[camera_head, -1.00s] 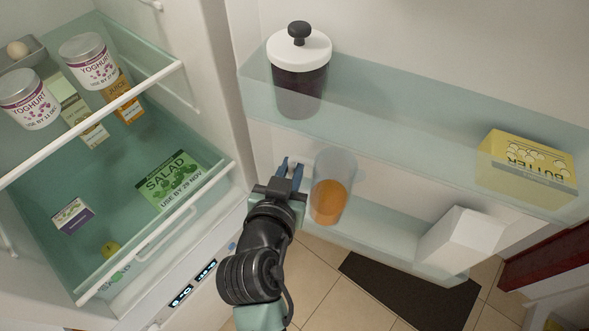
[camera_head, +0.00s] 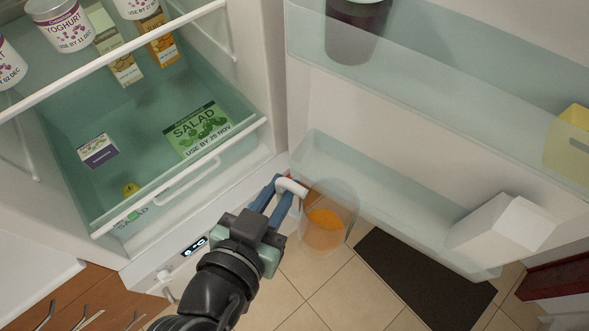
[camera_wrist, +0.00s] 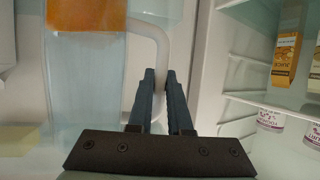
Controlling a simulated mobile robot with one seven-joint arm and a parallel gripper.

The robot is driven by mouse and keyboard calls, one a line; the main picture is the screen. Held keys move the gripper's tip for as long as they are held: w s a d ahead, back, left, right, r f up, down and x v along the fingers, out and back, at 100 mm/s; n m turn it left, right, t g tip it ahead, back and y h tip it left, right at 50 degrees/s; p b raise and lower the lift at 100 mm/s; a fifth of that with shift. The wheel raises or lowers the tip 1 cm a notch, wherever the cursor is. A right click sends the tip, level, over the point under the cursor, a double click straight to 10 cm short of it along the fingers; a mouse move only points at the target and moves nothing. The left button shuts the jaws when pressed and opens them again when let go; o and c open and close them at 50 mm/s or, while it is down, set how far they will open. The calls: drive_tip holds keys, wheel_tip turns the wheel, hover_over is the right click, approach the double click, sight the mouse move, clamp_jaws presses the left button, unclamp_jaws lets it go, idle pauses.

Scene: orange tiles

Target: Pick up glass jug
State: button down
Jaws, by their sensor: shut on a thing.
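The glass jug (camera_head: 343,212) is a clear cylinder with orange liquid in its lower part and a pale curved handle (camera_head: 292,186). In the head view it is tilted and appears to be in front of the fridge door's lower shelf. My gripper (camera_head: 278,187) is shut on the jug's handle, to the left of the body. In the wrist view the blue fingers (camera_wrist: 155,98) close around the white handle, and the jug (camera_wrist: 88,70) with its orange liquid stands at the left.
The open fridge door has a lower shelf (camera_head: 400,205) holding a white carton (camera_head: 503,230). An upper shelf (camera_head: 440,75) bears a dark container (camera_head: 352,30) and a yellow butter box (camera_head: 572,145). The fridge drawer (camera_head: 75,190) is at left. A dark mat (camera_head: 425,285) lies on the tiled floor.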

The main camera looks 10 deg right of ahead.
drive_tip(key=shift+s+a+r+b, duration=0.1)
drive_tip(key=shift+s+a+b, duration=0.45)
drive_tip(key=shift+s+a, duration=1.2)
drive_tip(key=shift+s+d, duration=0.1)
drive_tip(key=shift+s, duration=0.05)
